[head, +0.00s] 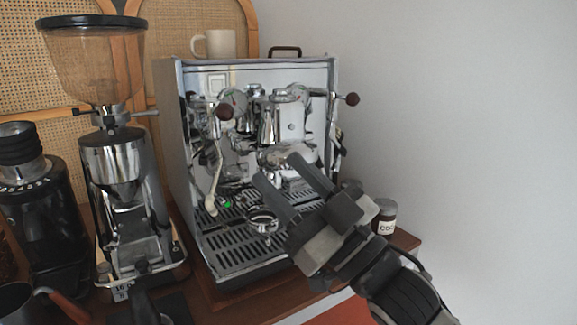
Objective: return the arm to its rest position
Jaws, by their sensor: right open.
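My right gripper (279,170) reaches in from the lower right in the head view. Its two grey fingers are spread apart with nothing between them. It is in front of the chrome espresso machine (176,130), over the right part of its drip tray (235,252) in the picture. A round metal basket or portafilter (263,222) shows at the drip tray, just left of the gripper. I cannot tell whether its handle is hidden behind the gripper. My left gripper is not in view.
A grinder with a large hopper (95,60) stands left of the machine, and a black grinder (40,220) farther left. A cream mug (220,44) sits on the machine. A small labelled jar (384,218) stands right, near the white wall (480,120).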

